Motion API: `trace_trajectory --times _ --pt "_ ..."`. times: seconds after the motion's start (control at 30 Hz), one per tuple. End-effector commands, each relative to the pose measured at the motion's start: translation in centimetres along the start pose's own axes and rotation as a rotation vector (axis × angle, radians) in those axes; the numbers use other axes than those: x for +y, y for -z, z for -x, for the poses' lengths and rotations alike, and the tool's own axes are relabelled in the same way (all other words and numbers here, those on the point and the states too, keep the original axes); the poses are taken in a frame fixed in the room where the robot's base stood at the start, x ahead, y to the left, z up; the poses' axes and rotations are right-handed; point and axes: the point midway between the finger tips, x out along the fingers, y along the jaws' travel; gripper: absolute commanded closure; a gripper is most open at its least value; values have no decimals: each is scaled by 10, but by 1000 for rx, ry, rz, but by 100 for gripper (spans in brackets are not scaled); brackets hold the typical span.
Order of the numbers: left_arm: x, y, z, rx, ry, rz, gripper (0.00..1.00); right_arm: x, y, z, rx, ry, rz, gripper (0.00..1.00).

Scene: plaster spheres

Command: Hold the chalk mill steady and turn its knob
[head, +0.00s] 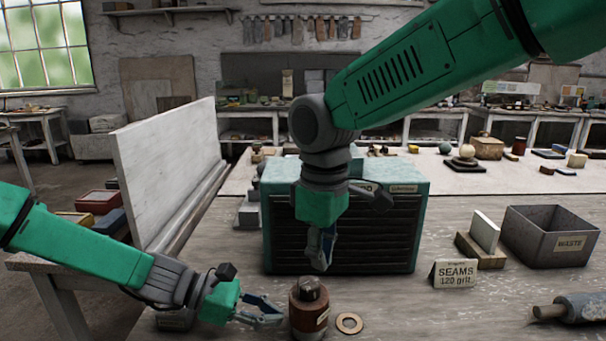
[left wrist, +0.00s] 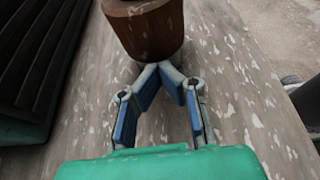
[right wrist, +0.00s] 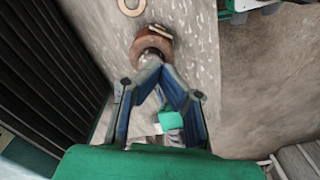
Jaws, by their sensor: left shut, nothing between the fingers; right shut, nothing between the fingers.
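The chalk mill (head: 309,318) is a small brown wooden cylinder with a dark rounded knob (head: 310,288) on top. It stands upright at the front of the bench. My left gripper (head: 277,318) is shut and empty, low at the mill's left side; in the left wrist view its fingertips (left wrist: 165,68) meet at the mill's body (left wrist: 146,28), and I cannot tell whether they touch. My right gripper (head: 322,264) is shut and empty, pointing down above the knob. In the right wrist view its fingertips (right wrist: 160,70) partly cover the mill (right wrist: 150,44).
A flat ring (head: 349,323) lies just right of the mill. A teal cabinet with dark slats (head: 345,235) stands behind it. A white panel (head: 165,170) stands at left.

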Motion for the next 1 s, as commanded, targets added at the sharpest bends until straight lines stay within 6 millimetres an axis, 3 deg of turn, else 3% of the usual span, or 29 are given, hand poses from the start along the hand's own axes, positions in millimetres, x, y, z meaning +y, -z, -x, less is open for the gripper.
trace_trajectory --times 0.37,0.8,1.0 --pt "0 0 0 0 0 0 100 23 -4 6 -1 1 1 100" --pt "0 0 0 0 0 0 100 22 -4 -44 -4 1 0 100" --pt "0 0 0 0 0 0 100 22 -4 -58 -2 0 0 100"
